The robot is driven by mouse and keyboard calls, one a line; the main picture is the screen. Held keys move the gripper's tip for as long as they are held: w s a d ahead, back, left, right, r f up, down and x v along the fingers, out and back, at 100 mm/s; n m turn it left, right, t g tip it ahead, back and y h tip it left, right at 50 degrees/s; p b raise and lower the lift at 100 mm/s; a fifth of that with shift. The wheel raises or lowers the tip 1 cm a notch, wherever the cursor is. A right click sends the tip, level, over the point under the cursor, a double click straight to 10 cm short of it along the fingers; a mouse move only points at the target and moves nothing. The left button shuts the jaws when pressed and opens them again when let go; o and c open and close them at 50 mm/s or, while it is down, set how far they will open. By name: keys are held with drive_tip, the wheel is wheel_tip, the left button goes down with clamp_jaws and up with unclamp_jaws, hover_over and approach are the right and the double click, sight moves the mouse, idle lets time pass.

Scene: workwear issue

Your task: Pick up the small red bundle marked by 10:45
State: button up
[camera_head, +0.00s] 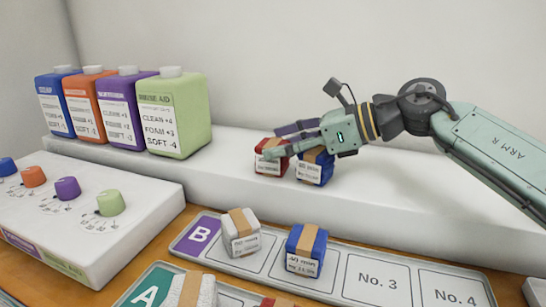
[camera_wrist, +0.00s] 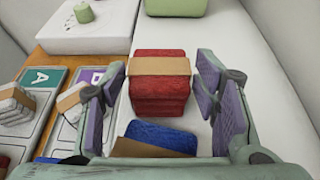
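A small red bundle (camera_head: 267,162) with a tan band and white label sits on the white ledge. Its label is too small to read for certain. In the wrist view the red bundle (camera_wrist: 160,105) lies between my two fingers, with a gap on each side. My gripper (camera_head: 273,141) is open around it, reaching in from the right; one finger hides part of its top in the head view. A blue bundle (camera_head: 315,169) stands close beside it, under my gripper; it also shows in the wrist view (camera_wrist: 165,136).
Tray B (camera_head: 262,268) below the ledge holds a white bundle (camera_head: 241,238) and a larger blue bundle (camera_head: 306,252); slots No. 3 and No. 4 are empty. Tray A (camera_head: 134,294) is partly cut off. Several bottles, including a green one (camera_head: 180,115), stand left on the ledge.

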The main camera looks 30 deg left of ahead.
drive_tip(key=c, duration=0.8)
drive_tip(key=shift+r, duration=0.1)
drive_tip(key=shift+c, duration=0.2)
